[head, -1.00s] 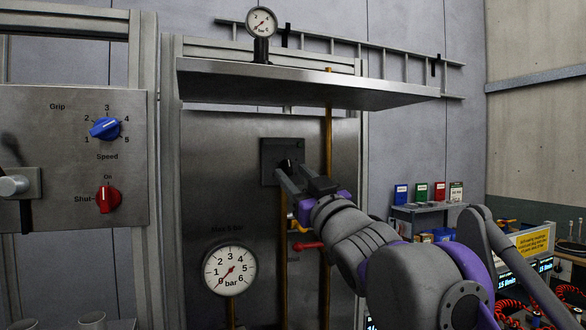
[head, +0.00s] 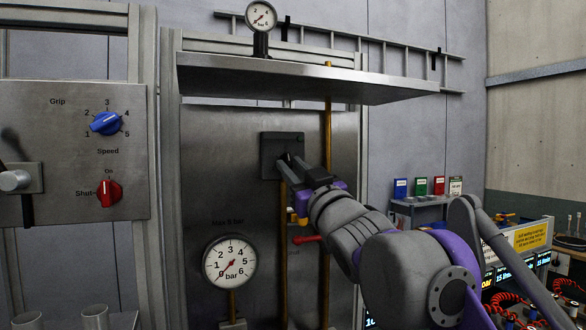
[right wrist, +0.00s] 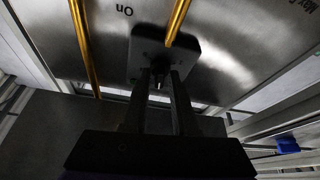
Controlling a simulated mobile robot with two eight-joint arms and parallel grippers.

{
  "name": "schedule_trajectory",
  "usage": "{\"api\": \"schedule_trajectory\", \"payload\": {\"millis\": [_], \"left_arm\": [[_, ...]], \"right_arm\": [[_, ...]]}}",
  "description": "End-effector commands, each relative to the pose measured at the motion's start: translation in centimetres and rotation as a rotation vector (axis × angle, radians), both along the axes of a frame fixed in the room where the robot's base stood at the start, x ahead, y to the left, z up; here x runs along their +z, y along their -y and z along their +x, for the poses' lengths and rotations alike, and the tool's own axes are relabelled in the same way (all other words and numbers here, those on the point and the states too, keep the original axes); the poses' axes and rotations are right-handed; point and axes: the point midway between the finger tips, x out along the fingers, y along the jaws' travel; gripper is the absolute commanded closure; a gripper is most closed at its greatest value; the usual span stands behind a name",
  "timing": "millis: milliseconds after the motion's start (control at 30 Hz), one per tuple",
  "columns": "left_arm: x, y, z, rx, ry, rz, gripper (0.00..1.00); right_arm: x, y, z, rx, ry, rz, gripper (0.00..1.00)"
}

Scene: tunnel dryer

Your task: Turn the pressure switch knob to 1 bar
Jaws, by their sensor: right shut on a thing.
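The pressure switch is a dark square box (head: 268,142) on the metal panel, above the large gauge. My right gripper (head: 288,160) reaches its front from the lower right and is shut on the knob there. The knob is mostly hidden by the fingers, so its setting cannot be read. In the right wrist view, both fingers (right wrist: 159,82) close around a small dark knob (right wrist: 159,71) in front of the box (right wrist: 180,52). The large pressure gauge (head: 229,262) has its needle at about 0. My left gripper is not in view.
Copper pipes (head: 328,120) run beside the box, with a red-handled valve (head: 306,239) below. A metal shelf (head: 300,78) juts out above, with a small gauge (head: 261,16) on top. The left panel has a blue speed knob (head: 106,123) and a red switch (head: 109,194).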

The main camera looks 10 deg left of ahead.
Motion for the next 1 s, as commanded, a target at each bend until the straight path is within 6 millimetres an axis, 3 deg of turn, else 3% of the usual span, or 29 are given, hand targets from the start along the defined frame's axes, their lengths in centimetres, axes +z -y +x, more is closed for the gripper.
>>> {"api": "schedule_trajectory", "payload": {"millis": [1000], "left_arm": [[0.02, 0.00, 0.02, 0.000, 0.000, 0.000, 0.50]], "right_arm": [[0.32, 0.48, 0.33, 0.000, 0.319, -0.473, 1.00]]}}
